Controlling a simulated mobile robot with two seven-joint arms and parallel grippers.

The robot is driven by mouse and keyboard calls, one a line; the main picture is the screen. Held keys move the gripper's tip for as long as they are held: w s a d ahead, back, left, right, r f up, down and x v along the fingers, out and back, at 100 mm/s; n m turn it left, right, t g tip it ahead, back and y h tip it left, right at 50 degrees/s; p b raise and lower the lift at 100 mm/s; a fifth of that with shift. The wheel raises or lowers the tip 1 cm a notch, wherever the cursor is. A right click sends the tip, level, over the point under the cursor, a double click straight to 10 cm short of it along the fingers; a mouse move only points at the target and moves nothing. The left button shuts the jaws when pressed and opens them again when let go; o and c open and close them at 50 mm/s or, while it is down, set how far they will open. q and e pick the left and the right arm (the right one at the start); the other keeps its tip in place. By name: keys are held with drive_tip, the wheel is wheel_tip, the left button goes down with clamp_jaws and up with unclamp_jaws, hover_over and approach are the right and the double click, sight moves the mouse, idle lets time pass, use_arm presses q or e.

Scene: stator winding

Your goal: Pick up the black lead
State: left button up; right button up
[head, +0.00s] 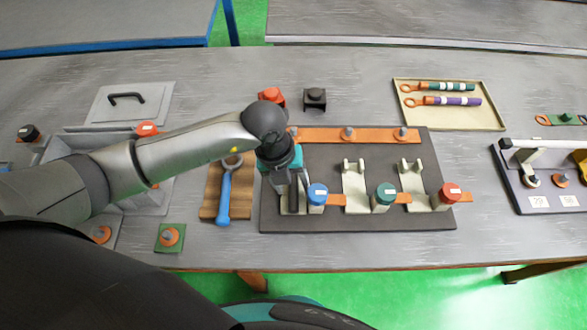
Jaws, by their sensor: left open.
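My left gripper (293,196) is open and points down over the left end of the dark board (443,222), beside a blue-topped post (317,194). A dark strip shows between its fingers; I cannot tell whether it is a separate thing or the board behind. No long black lead shows clearly. A black block-like piece (315,99) stands on the table behind the board, and a black knob (28,133) sits at the far left; I cannot tell which is the black lead. My right gripper is not in view.
A red piece (271,95) stands behind my left wrist. A blue-handled wrench (224,195) lies on a wooden block left of the board. Green-topped (385,195) and red-topped (449,194) posts stand on the board. A tan tray (490,118) holds green and purple rods.

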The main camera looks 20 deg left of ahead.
use_arm(q)
drive_tip(key=shift+f, duration=0.1)
idle(0.3)
clamp_jaws()
idle(0.5)
